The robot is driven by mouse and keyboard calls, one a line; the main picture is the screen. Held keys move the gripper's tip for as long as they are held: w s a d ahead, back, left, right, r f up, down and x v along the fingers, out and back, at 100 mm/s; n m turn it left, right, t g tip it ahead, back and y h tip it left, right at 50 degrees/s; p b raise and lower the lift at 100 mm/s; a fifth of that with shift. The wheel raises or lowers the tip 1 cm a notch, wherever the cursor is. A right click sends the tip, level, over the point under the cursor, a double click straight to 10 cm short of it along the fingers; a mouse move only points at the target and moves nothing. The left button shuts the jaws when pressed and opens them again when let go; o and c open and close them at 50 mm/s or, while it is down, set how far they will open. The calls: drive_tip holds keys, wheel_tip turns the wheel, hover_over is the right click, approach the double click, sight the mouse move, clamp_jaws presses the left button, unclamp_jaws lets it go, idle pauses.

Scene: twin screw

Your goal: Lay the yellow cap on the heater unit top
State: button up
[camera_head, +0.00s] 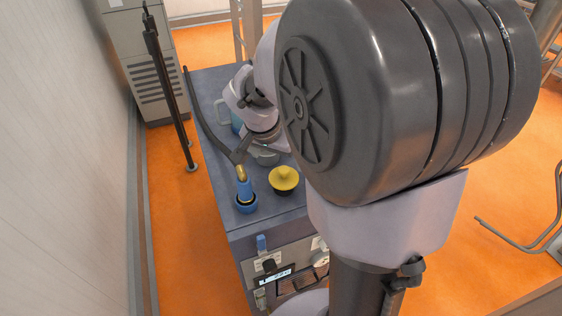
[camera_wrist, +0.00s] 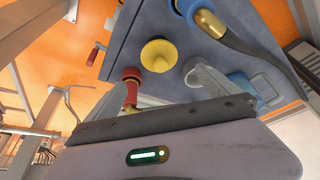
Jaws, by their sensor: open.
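The yellow cap (camera_head: 284,178) is round with a raised middle and sits near the front of the heater unit's dark top (camera_head: 222,208). A dark round shape shows under its near edge. In the wrist view the cap (camera_wrist: 158,56) stands beyond my fingers and apart from them, over the unit's top (camera_wrist: 128,45). My gripper (camera_wrist: 165,85) is open with nothing between its fingers. In the head view my arm hides the right part of the unit's top.
A blue fitting with a brass end (camera_head: 245,190) and a dark hose stand left of the cap. A blue-grey mug (camera_head: 222,106) stands farther back. A red fitting (camera_wrist: 131,88) is close to my gripper in the wrist view. Orange floor (camera_head: 175,215) lies clear to the left.

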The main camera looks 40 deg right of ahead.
drive_tip(key=s+a+r+n+t+y, duration=0.2)
drive_tip(key=s+a+r+n+y, duration=0.15)
drive_tip(key=s+a, duration=0.6)
drive_tip(key=s+a+r+n+t+y, duration=0.1)
drive_tip(key=s+a+r+n+y, duration=0.3)
drive_tip(key=s+a, duration=0.55)
wheel_tip(320, 180, down, 10)
drive_tip(key=w+a+h+b, duration=0.1)
drive_tip(key=w+a+b, duration=0.1)
drive_tip(key=b, duration=0.9)
drive_tip(key=shift+w+a, duration=0.15)
drive_tip(key=shift+w, duration=0.25)
